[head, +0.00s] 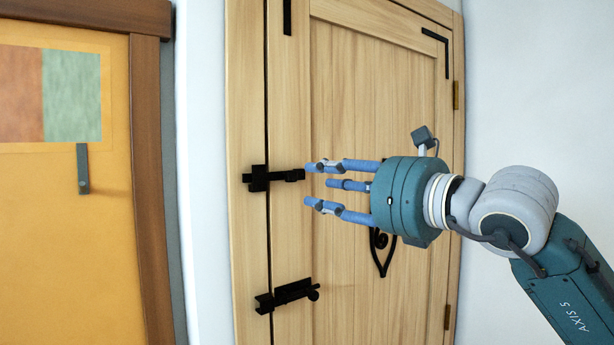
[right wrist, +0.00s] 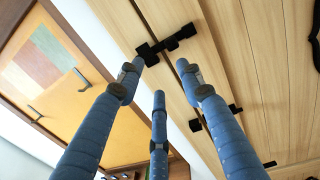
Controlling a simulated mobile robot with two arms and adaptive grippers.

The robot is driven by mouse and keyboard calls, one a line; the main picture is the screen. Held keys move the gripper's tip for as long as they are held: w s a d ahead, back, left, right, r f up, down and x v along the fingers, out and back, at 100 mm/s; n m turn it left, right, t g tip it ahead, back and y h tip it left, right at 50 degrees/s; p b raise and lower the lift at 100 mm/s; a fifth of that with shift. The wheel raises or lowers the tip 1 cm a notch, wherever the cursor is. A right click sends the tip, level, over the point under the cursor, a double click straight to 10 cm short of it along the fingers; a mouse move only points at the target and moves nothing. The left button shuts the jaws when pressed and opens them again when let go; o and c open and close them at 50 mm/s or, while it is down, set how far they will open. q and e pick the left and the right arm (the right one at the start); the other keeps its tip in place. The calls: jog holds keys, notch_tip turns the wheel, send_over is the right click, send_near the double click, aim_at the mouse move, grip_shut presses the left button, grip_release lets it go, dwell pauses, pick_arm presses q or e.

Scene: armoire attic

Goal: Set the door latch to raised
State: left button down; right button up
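The light wooden door carries two black latches across its long vertical seam. The upper latch (head: 270,177) has its bar lying nearly level. The lower latch (head: 287,295) has its bar sloping up to the right, with a small round knob at its right end. My right gripper (head: 308,186) is open and empty, its blue fingers spread and pointing left. Its upper fingertip appears close to the right end of the upper latch; I cannot tell whether they touch. In the right wrist view, a black latch (right wrist: 166,45) shows beyond the spread fingers. My left gripper is out of view.
A black heart-shaped handle (head: 383,252) is on the door, partly behind my right gripper. An orange cabinet (head: 60,230) with a brown frame stands at the left. White wall (head: 525,90) lies right of the door.

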aim_at(294, 175)
jog(key=shift+t+h, duration=0.3)
jog(key=shift+h, duration=0.2)
jog(key=p+x, duration=0.2)
jog(key=x, duration=0.1)
jog(key=d+p+x, duration=0.1)
jog(key=p+x, duration=0.1)
jog(key=x, duration=0.1)
jog(key=w+r+p+x, duration=0.1)
jog(key=p+x, duration=0.1)
jog(key=x, duration=0.1)
jog(key=shift+w+d, duration=0.15)
jog(key=shift+w, duration=0.1)
jog(key=shift+w+a+f, duration=0.1)
jog(key=shift+w+a, duration=0.2)
jog(key=shift+w, duration=0.1)
grip_shut()
